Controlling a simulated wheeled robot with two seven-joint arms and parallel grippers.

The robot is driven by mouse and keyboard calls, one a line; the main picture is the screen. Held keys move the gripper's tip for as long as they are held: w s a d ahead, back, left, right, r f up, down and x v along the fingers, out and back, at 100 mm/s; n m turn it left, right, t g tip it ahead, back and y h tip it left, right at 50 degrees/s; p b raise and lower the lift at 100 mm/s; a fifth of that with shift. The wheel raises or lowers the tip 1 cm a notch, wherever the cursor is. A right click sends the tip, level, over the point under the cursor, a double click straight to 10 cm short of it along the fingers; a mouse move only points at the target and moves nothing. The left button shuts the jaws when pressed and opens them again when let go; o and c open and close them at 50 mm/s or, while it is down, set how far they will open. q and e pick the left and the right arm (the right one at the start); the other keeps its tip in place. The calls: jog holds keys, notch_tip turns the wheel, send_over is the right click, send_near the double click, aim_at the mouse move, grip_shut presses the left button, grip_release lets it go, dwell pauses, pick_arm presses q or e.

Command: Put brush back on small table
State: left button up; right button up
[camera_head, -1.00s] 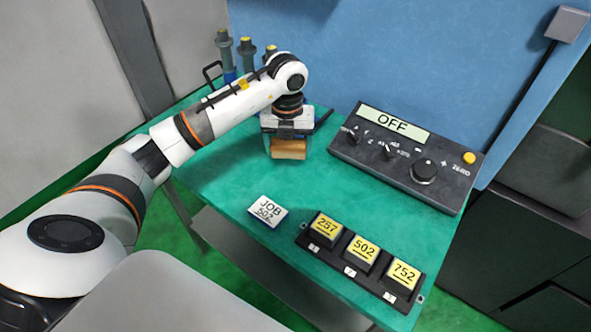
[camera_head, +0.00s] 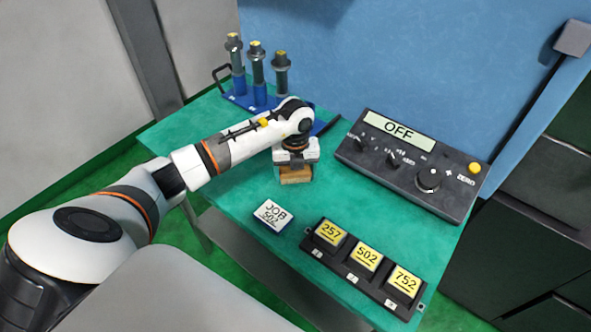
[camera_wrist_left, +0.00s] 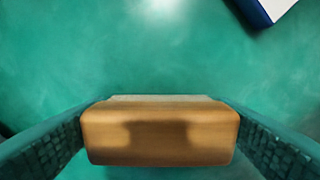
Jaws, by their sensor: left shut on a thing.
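The brush (camera_head: 296,175) shows as a tan wooden block under my left gripper (camera_head: 296,168), over the green top of the small table (camera_head: 222,130). In the left wrist view the brush (camera_wrist_left: 160,132) fills the space between the two dark ridged fingers of my left gripper (camera_wrist_left: 160,140), with a pale strip along its far edge. The gripper is shut on it and points down. I cannot tell whether the brush touches the table top. My right gripper is not in view.
A dark control box (camera_head: 410,165) reading OFF stands to the right. A white JOB 502 block (camera_head: 272,215) lies nearer, left of a black tray with yellow labelled blocks (camera_head: 366,254). A blue rack (camera_head: 240,100) with three dark cylindrical tools stands at the back left.

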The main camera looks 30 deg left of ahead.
pick_arm(q)
jog(key=shift+f, duration=0.15)
jog(key=o, duration=1)
jog(key=shift+o, duration=0.2)
jog(key=shift+r, duration=0.6)
notch_tip(320, 180, up, 11)
jog(key=b, duration=0.2)
jog(key=shift+b, duration=0.3)
